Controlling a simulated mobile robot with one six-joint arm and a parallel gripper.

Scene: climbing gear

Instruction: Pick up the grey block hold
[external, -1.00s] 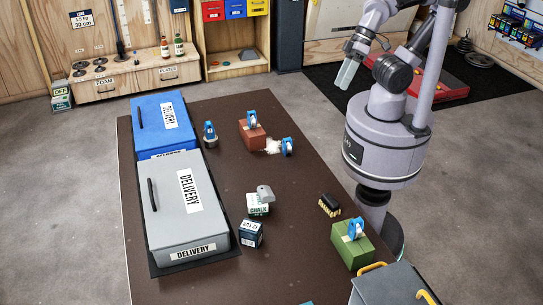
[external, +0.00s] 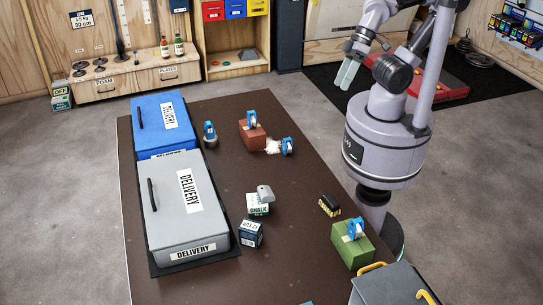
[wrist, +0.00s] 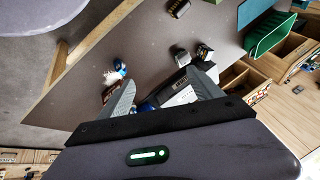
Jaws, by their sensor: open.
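The grey block hold (external: 265,193) is a small grey lump with a rounded top. It rests on a white and green chalk box (external: 257,209) near the middle of the dark table. A small grey lump on a box, which looks like it, also shows in the wrist view (wrist: 181,54), beyond my fingers. My gripper (external: 347,73) is open and empty. It is raised beyond the table's right side, well apart from the hold. In the wrist view the two grey fingers (wrist: 161,78) stand spread with nothing held between them.
A grey delivery box (external: 165,220) and a blue one (external: 148,113) line the table's left side. A dark blue box (external: 251,235) stands close in front of the chalk box. A brush (external: 329,206), green block (external: 352,246) and red block (external: 252,136) stand around.

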